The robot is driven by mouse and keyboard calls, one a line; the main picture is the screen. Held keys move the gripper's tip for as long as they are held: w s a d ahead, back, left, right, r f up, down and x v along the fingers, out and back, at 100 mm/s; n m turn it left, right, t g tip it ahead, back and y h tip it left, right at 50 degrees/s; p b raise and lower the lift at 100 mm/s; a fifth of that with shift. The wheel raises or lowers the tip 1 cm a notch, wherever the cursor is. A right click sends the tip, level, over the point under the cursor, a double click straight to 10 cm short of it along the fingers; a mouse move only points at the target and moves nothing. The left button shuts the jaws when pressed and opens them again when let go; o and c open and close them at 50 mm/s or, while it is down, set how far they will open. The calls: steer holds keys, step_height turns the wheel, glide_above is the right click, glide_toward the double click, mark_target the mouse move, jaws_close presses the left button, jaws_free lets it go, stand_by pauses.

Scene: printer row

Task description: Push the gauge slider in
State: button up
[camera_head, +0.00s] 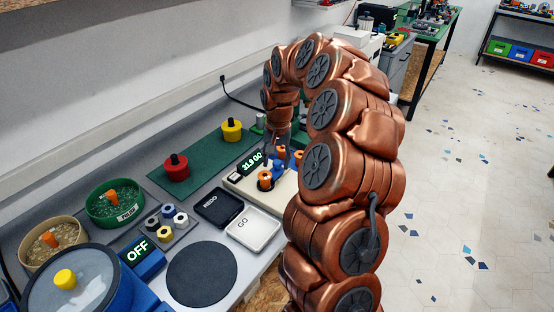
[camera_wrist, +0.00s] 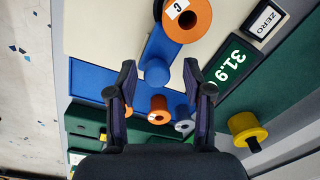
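The gauge has a cream base (camera_head: 258,196) and a dark display (camera_head: 251,163) that reads 31.9 GO in the head view. In the wrist view its display (camera_wrist: 238,68) is partly cut off by a finger. The blue gauge slider (camera_wrist: 157,71), with a rounded end, shows between my fingers in the wrist view. An orange ring-shaped part (camera_wrist: 188,19) marked C sits beside the slider on the gauge. My gripper (camera_wrist: 160,84) is open, its two dark fingers on either side of the blue slider. I cannot tell whether they touch it. In the head view my arm hides much of this.
A ZERO button (camera_wrist: 265,20) lies beside the display. A REDO tray (camera_head: 218,207) and a GO tray (camera_head: 253,228) are in front of the gauge. A red knobbed part (camera_head: 176,168) and a yellow one (camera_head: 232,130) stand on the green mat (camera_head: 205,166). A dark round pad (camera_head: 201,274) is clear.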

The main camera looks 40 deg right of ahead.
mark_target(278, 163)
steer(key=shift+r, duration=0.15)
step_height(278, 163, up, 12)
steer(key=shift+s+d, duration=0.15)
steer(key=shift+d, duration=0.05)
stand_by(0.5)
stand_by(0.5)
